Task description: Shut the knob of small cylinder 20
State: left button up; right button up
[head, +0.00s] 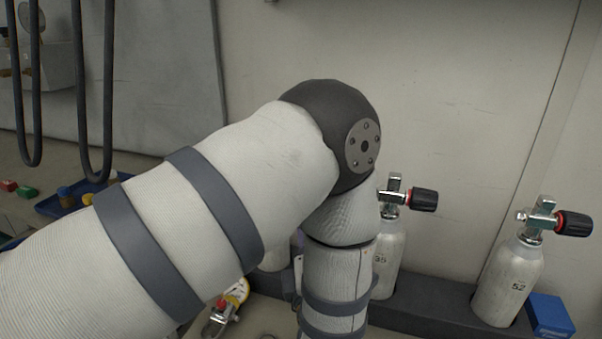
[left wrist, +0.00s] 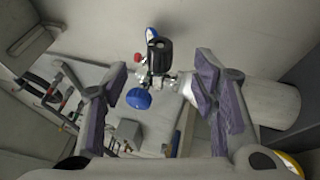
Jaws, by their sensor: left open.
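In the left wrist view my left gripper (left wrist: 161,72) is open, its two purple-padded fingers on either side of a metal valve (left wrist: 160,82). The valve has a black knob (left wrist: 159,54) and a rounded blue part (left wrist: 138,98); neither is gripped. A pale cylinder (left wrist: 275,105) lies behind the right finger, and its number cannot be read, so I cannot tell whether it is 20. In the head view my left arm hides the gripper and most of a pale cylinder (head: 274,258). My right gripper is not in view.
Right of my arm, a cylinder (head: 388,262) whose number looks like 35 and cylinder 52 (head: 507,283) stand in a dark rack (head: 440,309). Both have black knobs with red rings. A blue box (head: 550,315) is at far right. Dark hoses (head: 83,95) hang at upper left.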

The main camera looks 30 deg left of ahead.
pick_arm(q)
jog(key=b+x, duration=0.1)
jog(key=x, duration=0.8)
jog(key=shift+w+a+b, duration=0.25)
jog(key=shift+b, duration=0.1)
jog(key=shift+w+a+r, duration=0.2)
jog(key=shift+w, duration=0.15)
jog(key=c, duration=1.2)
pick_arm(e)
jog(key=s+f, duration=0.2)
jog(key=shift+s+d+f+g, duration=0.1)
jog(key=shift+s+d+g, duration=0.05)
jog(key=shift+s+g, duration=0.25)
